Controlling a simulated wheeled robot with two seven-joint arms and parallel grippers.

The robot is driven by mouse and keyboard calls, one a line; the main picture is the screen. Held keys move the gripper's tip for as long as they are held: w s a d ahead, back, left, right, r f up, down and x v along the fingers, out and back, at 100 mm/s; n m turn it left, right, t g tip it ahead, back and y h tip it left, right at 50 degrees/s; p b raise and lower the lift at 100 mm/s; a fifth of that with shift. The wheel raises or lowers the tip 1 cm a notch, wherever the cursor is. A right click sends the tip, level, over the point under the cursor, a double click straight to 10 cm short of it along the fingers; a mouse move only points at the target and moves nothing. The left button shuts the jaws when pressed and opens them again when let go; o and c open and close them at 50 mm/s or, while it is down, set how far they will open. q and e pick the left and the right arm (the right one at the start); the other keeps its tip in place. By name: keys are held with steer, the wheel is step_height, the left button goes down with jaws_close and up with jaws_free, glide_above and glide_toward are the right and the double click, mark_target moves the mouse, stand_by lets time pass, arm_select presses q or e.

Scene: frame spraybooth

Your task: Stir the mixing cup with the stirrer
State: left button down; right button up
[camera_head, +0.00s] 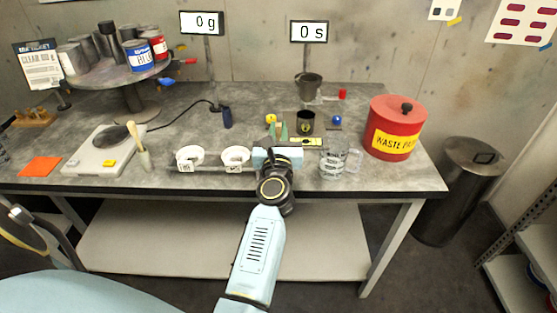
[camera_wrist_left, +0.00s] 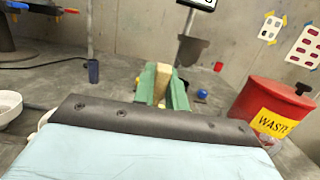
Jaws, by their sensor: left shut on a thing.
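My left gripper (camera_head: 278,130) reaches over the bench from the front. Its green fingers also show in the left wrist view (camera_wrist_left: 163,88). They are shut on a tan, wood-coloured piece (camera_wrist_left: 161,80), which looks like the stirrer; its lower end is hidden. A dark cup with a yellow mark (camera_head: 305,123) stands just right of and behind the fingers, apart from them in the picture. I cannot tell for sure that it is the mixing cup. Clear marked cups (camera_head: 332,165) stand at the front, right of the gripper. My right gripper is not in view.
A red waste bin (camera_head: 397,122) stands at right. A scale (camera_head: 102,152) and a brush (camera_head: 135,136) are at left.

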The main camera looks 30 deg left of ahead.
arm_select(q)
step_height(320, 180, up, 10)
steer(key=p, duration=0.9)
steer(key=shift+p, duration=0.4)
stand_by(0.4)
step_height(320, 180, up, 4)
steer(key=p, duration=0.4)
stand_by(0.7)
